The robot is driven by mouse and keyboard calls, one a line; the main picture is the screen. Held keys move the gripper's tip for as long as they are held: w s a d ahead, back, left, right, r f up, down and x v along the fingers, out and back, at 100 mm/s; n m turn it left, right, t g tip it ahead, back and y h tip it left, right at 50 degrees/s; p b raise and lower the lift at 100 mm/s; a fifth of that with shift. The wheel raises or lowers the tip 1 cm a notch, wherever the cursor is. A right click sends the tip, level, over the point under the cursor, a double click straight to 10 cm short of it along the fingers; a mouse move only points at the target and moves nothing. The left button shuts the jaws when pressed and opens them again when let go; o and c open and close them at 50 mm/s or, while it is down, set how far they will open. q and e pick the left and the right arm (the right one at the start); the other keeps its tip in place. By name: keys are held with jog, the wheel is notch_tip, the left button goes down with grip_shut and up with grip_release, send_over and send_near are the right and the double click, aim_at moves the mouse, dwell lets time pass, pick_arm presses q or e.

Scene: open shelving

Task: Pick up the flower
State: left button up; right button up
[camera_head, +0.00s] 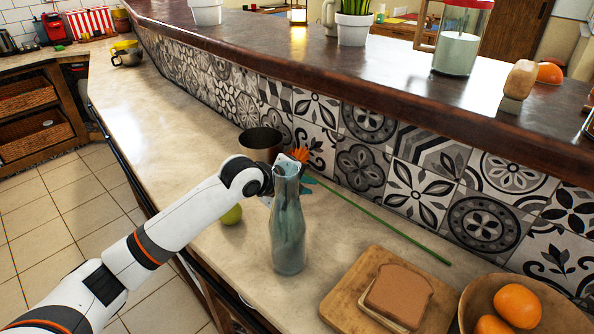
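The flower has an orange head (300,154) and a long thin green stem (380,216). It lies on the counter near the tiled wall, its stem running toward the lower right. My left gripper (286,172) is beside the flower head, partly behind the neck of a bluish glass bottle (288,235). The bottle stands upright in front and hides much of the fingers, so I cannot tell whether they are open, or whether they touch the flower. My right gripper is out of view.
A dark metal pot (260,142) stands just behind the gripper. A green apple (231,215) is left of the bottle. A cutting board (345,300) with bread (400,293) and a bowl of oranges (470,312) are at lower right. The raised bar ledge (330,65) overhangs the wall.

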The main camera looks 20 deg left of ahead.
aim_at(324, 185)
pick_arm(q)
jog(key=x, duration=0.8)
jog(key=shift+w+p, duration=0.3)
jog(key=shift+w, duration=0.1)
jog(key=shift+c, duration=0.2)
grip_shut()
